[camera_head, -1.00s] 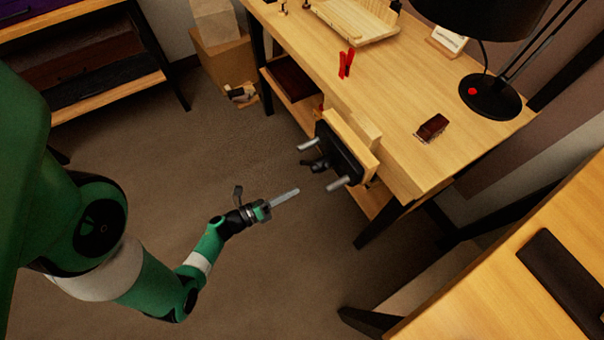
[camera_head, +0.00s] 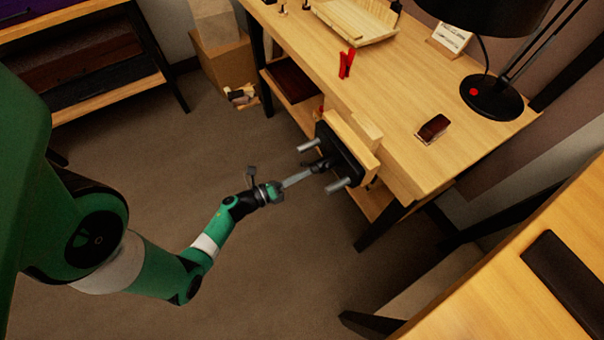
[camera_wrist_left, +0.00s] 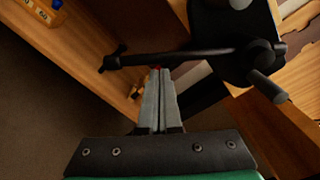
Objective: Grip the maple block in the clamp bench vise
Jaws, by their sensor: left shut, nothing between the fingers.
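The clamp bench vise (camera_head: 341,152) sits on the front edge of the workbench, with a pale wooden jaw, a black plate, two steel rods and a black handle. A pale wood block (camera_head: 367,129), likely the maple block, stands between the wooden jaw and the bench edge; whether it is clamped tight I cannot tell. My left gripper (camera_head: 309,173) is shut and empty, its tips close to the vise handle. In the left wrist view the fingertips (camera_wrist_left: 160,72) lie just below the black handle bar (camera_wrist_left: 185,58); contact is unclear. My right gripper is out of view.
On the workbench (camera_head: 400,90) are a red clamp (camera_head: 346,63), a brown block-like item (camera_head: 433,128), a wooden tray (camera_head: 355,22) and a black lamp (camera_head: 490,97). Another table (camera_head: 480,310) stands at the lower right. The floor around my left arm is clear.

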